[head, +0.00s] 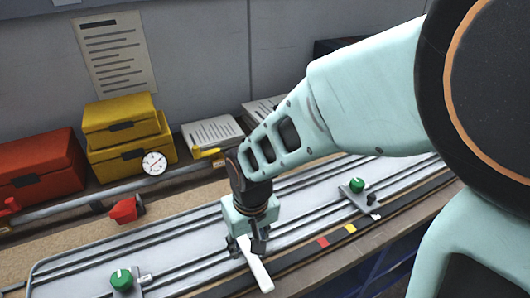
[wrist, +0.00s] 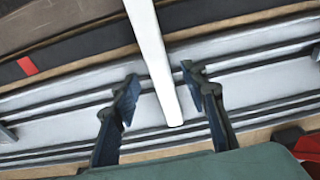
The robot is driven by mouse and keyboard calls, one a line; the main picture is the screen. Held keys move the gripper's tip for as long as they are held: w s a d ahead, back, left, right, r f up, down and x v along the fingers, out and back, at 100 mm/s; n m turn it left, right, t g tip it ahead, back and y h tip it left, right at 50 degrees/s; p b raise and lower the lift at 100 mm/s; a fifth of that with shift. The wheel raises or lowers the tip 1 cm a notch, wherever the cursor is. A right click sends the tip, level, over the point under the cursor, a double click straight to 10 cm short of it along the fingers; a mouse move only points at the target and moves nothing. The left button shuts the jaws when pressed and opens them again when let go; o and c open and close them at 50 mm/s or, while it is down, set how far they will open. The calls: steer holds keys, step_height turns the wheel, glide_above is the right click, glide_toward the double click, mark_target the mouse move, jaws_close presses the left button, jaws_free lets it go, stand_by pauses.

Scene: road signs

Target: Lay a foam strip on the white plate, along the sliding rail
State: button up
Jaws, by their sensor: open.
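A white foam strip (head: 257,268) lies under my gripper (head: 253,248), pointing toward the front edge in the head view. In the wrist view the strip (wrist: 150,45) runs from the top edge down between the two fingers of my gripper (wrist: 161,88). The fingers are apart, with a gap on each side of the strip. The long white plate (head: 75,265) carries dark parallel rails (wrist: 60,112). The strip crosses these rails rather than running along them. Whether it rests on the plate or is slightly above cannot be told.
Sliders with green knobs stand on the plate at right (head: 357,185) and left (head: 122,280). A dark band with a red patch (head: 322,242) and a yellow patch (head: 350,228) runs along the front. Yellow boxes (head: 130,155) and a red box (head: 40,172) stand behind.

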steer(key=shift+w+a+f+b, duration=0.1)
steer(key=shift+f+b, duration=0.2)
steer(key=shift+f, duration=0.5)
steer(key=shift+r, duration=0.1)
steer(key=shift+c, duration=0.7)
steer(key=c, duration=0.8)
